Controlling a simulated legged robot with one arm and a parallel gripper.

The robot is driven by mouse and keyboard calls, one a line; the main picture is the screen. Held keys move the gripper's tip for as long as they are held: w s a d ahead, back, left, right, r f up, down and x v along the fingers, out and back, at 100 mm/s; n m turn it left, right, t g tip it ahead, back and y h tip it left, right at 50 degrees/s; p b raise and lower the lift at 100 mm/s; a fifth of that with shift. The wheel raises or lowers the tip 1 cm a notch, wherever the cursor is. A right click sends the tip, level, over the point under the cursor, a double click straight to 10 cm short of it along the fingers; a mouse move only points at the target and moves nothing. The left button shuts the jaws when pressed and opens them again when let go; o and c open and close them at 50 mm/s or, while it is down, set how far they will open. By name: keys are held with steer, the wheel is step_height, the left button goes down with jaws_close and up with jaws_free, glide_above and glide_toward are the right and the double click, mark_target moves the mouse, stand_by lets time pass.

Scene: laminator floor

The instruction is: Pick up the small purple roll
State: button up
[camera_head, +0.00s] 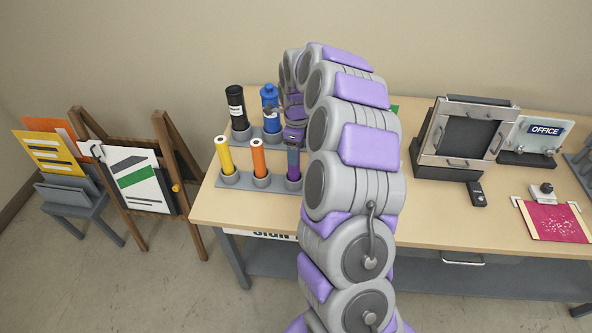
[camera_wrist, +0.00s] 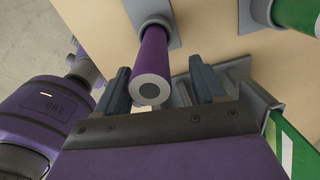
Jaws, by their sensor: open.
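The small purple roll (camera_head: 293,164) stands upright in a grey holder cup at the right end of the front row on the table. In the wrist view the purple roll (camera_wrist: 152,68) shows its round end, with a grey ring and dark core, between my fingers. My gripper (camera_head: 293,139) is above the roll in the head view, coming down from my arched arm. In the wrist view my gripper (camera_wrist: 160,87) is open, with one finger on each side of the roll and gaps visible. Whether a finger touches it lower down I cannot tell.
A yellow roll (camera_head: 224,155) and an orange roll (camera_head: 258,158) stand left of the purple one. A black roll (camera_head: 236,108) and a blue roll (camera_head: 270,107) stand behind. A laminator-like machine (camera_head: 467,136) is farther right. My arm hides the table's middle.

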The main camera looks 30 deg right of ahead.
steer(key=shift+a+f, duration=0.65)
steer(key=shift+a, duration=0.1)
steer(key=c, duration=0.3)
steer(key=shift+d, duration=0.5)
steer(key=c, duration=0.5)
steer(key=shift+a, duration=0.35)
jaws_close()
